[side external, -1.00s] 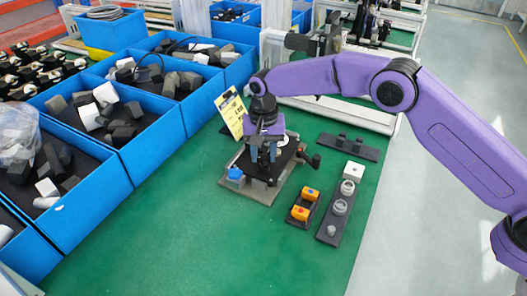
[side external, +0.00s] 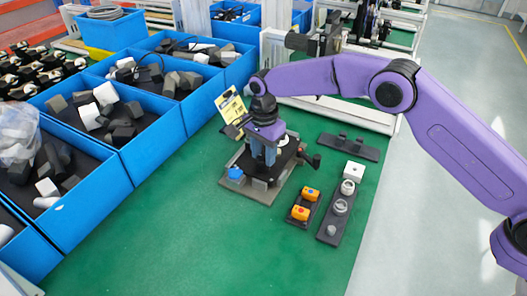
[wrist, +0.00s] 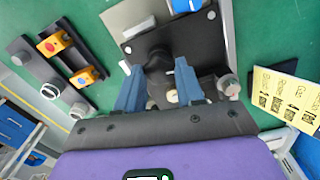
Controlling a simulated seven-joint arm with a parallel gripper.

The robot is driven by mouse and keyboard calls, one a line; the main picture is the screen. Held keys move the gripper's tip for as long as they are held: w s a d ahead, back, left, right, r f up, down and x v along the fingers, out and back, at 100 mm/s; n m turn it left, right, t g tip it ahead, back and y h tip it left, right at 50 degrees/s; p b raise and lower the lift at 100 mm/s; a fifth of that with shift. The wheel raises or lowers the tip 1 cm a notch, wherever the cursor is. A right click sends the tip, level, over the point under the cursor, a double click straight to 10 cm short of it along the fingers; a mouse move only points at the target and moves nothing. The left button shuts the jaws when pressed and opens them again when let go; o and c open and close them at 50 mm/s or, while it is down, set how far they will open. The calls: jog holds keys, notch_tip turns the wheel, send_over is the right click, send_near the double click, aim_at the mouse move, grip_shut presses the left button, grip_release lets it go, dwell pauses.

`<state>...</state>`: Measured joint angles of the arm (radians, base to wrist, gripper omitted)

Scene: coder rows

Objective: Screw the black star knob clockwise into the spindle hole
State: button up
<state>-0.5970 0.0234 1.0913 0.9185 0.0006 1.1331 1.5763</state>
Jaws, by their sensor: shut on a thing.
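My gripper (side external: 264,160) points down over the black plate of the fixture (side external: 238,193). In the wrist view the two blue fingers (wrist: 158,78) stand on either side of a dark knob (wrist: 158,60) at the plate's middle, closed on it. The knob's star outline is hard to make out, and the spindle hole is hidden beneath it. A small cream part (wrist: 172,96) shows between the fingers. In the side view the fingers and wrist cover the knob.
To the right lie a holder with orange parts (side external: 301,213) and a strip with grey rings (side external: 328,232). Blue bins (side external: 100,190) line the left; green floor in front is clear.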

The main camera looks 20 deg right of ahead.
jog(key=m, duration=0.4)
jog(key=shift+w+r+m, duration=0.1)
jog(key=shift+r+m, duration=0.1)
jog(key=shift+m, duration=0.2)
jog(key=o, duration=1.1)
jog(key=shift+f, duration=0.1)
